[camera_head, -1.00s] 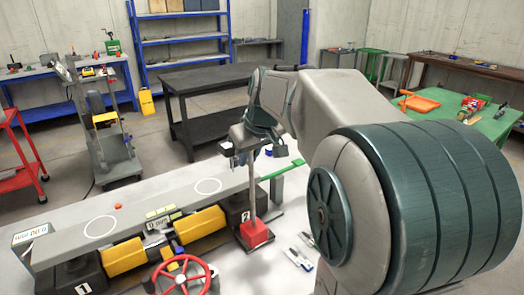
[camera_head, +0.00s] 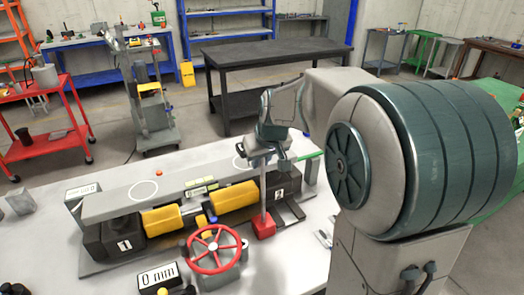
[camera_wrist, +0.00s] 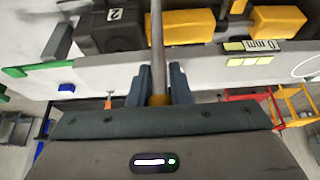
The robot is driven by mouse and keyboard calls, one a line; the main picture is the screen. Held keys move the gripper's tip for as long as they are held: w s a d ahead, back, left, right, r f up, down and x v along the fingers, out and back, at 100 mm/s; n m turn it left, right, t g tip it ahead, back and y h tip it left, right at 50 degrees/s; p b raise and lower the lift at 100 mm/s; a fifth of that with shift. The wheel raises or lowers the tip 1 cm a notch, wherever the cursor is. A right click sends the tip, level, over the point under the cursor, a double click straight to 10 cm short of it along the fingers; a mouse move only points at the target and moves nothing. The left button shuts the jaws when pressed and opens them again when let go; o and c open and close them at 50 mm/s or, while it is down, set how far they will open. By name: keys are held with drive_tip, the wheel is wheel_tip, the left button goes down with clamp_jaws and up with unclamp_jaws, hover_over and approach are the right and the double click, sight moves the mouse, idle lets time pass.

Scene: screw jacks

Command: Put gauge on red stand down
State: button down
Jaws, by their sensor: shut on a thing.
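The gauge's stand has a red block base (camera_head: 264,228) and a thin grey upright rod (camera_head: 263,200). It is in front of the jack marked 2 (camera_head: 287,188). My gripper (camera_head: 268,158) is around the upper part of the rod. In the wrist view the rod (camera_wrist: 157,45) runs between the two blue-grey fingers (camera_wrist: 158,85), which are shut on it by a brownish collar. The gauge itself is not clear; a dark part shows by my gripper. I cannot tell whether the red base touches the table.
A long grey beam (camera_head: 115,203) lies over the two jacks with yellow parts. A red handwheel (camera_head: 214,250) is just left of the red base.

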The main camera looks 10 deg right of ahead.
drive_tip(key=shift+w+r, duration=0.1)
drive_tip(key=shift+r, duration=0.05)
drive_tip(key=c, duration=1.6)
unclamp_jaws()
drive_tip(key=shift+f, duration=0.25)
drive_tip(key=shift+o, duration=1.3)
drive_tip(key=shift+r, duration=0.1)
drive_tip(key=s+a+v, duration=0.1)
drive_tip(key=v, duration=1.1)
drive_tip(key=s+f+m+g, duration=0.1)
drive_tip(key=s+f, duration=0.5)
drive_tip(key=s, duration=0.3)
drive_tip(key=s+f+m+g+h, duration=0.1)
drive_tip(key=s+f, duration=0.6)
drive_tip(key=s, duration=0.2)
drive_tip(key=shift+f, duration=0.3)
